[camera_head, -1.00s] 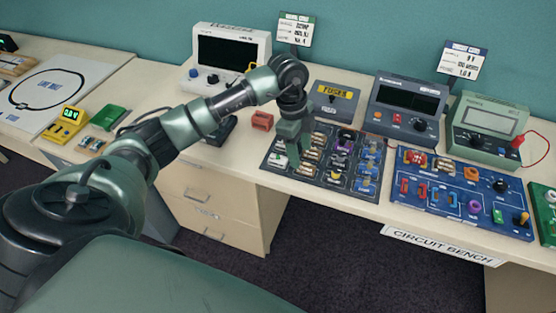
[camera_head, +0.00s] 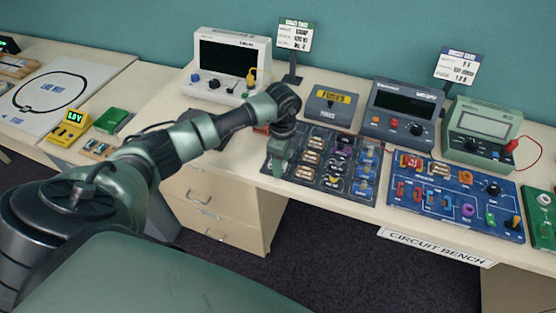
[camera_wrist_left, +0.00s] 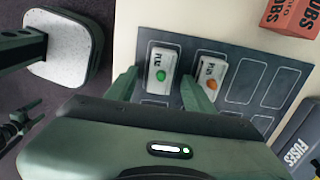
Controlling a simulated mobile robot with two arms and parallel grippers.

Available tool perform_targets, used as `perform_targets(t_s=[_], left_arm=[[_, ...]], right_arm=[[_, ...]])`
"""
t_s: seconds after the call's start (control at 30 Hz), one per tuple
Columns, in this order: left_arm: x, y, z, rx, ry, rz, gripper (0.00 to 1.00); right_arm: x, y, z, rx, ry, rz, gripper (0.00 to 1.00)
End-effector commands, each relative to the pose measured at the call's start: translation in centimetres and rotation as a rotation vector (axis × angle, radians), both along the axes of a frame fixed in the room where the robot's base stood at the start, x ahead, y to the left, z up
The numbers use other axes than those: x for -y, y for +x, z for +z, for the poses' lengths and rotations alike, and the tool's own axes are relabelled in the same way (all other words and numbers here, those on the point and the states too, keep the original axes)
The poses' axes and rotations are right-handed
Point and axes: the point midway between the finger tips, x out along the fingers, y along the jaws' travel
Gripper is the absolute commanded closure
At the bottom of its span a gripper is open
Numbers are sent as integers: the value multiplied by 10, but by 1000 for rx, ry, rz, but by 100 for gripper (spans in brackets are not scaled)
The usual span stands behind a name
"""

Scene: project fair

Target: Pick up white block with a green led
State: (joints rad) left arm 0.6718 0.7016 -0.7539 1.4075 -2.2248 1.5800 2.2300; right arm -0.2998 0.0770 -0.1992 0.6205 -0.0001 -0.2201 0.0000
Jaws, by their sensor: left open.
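The white block with a green LED (camera_wrist_left: 159,72) lies on the dark component mat (camera_head: 374,181) near its edge; the mat also shows in the left wrist view (camera_wrist_left: 244,82). My left gripper (camera_wrist_left: 156,84) is open, with one finger on each side of this block. I cannot tell whether the fingers touch it. A similar white block with an orange LED (camera_wrist_left: 212,68) lies just right, close to the right finger. In the head view my left gripper (camera_head: 279,172) is over the mat's left end and hides the green-LED block. My right gripper is not in view.
A red box (camera_wrist_left: 291,14) and a grey fuses box (camera_head: 329,104) stand behind the mat. Meters (camera_head: 404,108) line the back. A blue circuit board (camera_head: 440,205) lies to the right. Bare tabletop (camera_head: 232,158) is free left of the mat.

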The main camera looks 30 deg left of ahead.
Motion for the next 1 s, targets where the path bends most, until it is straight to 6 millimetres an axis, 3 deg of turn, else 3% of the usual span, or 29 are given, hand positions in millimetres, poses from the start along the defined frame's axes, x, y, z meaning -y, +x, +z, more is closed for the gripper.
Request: perform_targets(t_s=[0.07, 0.27, 0.73, 0.87, 1.0], left_arm=[[0, 0, 0, 0, 0, 0, 47], [0, 0, 0, -1, 0, 0, 100], [0, 1, 9, 2, -3, 1, 100], [0, 1, 27, 5, 0, -1, 100], [0, 2, 58, 7, 0, -1, 100]], right_arm=[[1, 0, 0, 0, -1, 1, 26], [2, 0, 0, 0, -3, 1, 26], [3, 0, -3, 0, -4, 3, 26], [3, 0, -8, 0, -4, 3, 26], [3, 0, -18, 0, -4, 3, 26]])
